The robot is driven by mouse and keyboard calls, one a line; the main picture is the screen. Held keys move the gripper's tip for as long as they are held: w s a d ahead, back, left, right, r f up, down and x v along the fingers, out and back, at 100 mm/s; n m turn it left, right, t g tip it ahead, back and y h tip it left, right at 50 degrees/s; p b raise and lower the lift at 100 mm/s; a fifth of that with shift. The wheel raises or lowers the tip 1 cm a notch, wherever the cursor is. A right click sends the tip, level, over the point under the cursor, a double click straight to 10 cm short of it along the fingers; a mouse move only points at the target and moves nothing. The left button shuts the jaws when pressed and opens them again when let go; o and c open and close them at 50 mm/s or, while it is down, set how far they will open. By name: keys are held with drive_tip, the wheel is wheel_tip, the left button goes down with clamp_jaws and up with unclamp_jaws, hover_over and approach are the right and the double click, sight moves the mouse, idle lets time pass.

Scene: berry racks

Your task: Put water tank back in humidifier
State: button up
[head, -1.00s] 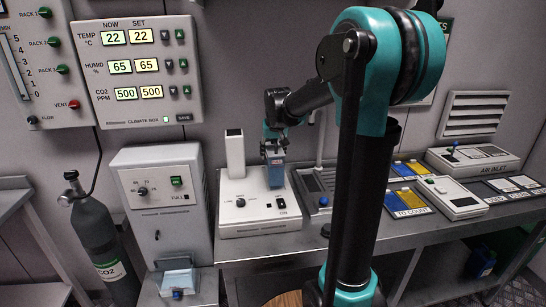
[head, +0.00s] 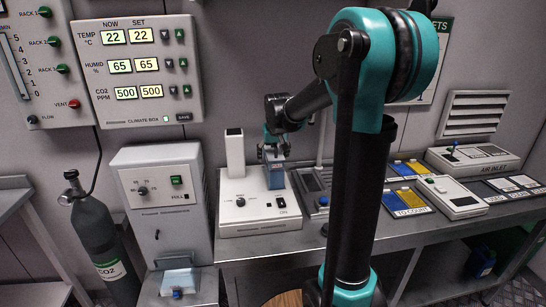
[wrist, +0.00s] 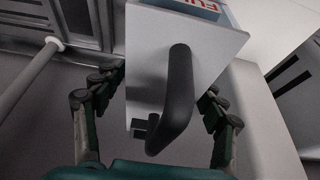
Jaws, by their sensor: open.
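The water tank (head: 275,177) is a blue-grey upright box with a pale top and a black handle. In the head view it stands upright at the right rear of the white humidifier (head: 235,214), which has a dial and a white chimney (head: 235,156). I cannot tell how deep its base sits. My gripper (head: 275,152) is just above the tank, pointing down. In the wrist view the open fingers (wrist: 160,105) are on either side of the tank top (wrist: 205,50) and its black handle (wrist: 180,90), apparently apart from the handle. Part of the red lettering shows.
A grey dispenser cabinet (head: 160,215) and a CO2 cylinder (head: 95,235) stand to the left. A grey device (head: 312,187) with a thin post is right of the humidifier. Blue and yellow trays (head: 405,202) lie farther right. The bench front (head: 270,245) is bare.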

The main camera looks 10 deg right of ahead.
drive_tip(key=shift+r, duration=0.1)
drive_tip(key=v, duration=1.2)
